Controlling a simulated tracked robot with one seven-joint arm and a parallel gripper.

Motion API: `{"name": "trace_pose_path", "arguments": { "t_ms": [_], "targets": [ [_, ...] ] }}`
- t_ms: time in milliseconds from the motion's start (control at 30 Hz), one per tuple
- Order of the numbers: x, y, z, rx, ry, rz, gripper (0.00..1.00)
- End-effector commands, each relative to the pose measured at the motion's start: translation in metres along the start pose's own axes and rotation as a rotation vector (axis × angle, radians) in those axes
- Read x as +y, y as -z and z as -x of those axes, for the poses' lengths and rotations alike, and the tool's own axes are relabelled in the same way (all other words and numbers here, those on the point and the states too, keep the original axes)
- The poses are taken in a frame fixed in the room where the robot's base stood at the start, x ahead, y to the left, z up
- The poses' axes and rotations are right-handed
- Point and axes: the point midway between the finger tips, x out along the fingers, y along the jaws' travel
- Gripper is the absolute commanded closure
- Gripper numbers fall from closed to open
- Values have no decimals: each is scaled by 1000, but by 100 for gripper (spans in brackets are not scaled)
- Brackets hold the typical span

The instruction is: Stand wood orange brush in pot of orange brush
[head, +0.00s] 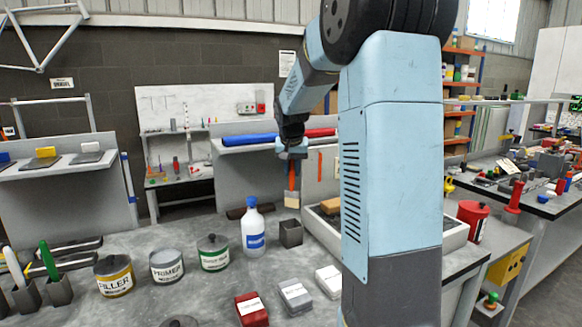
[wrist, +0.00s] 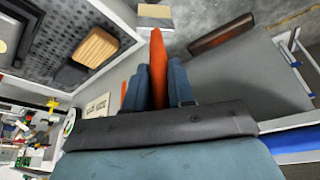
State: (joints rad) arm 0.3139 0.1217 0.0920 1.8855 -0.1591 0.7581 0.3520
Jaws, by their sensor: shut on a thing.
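My gripper (head: 291,150) is shut on the orange brush (head: 291,180), which hangs upright with its pale bristle end down. In the wrist view the orange handle (wrist: 158,62) sits between the two blue-grey fingers (wrist: 160,90), with a tan and white end (wrist: 155,16) beyond. A small dark grey square pot (head: 290,234) stands on the bench below the brush, beside the white bottle. The brush is above the pot and apart from it. The pot looks empty from here, though its inside is barely visible.
A white bottle (head: 253,230) stands just left of the pot. A tray (head: 322,230) with a tan block (wrist: 95,48) is to the right. Two pots with green and white handled tools (head: 47,258) are far left.

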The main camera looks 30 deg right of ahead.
Motion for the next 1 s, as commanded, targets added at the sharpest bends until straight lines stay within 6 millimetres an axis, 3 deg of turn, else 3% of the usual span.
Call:
{"name": "trace_pose_path", "arguments": {
  "t_ms": [1000],
  "targets": [
    [-6,-27,-60,-1,4,9,100]
  ]
}}
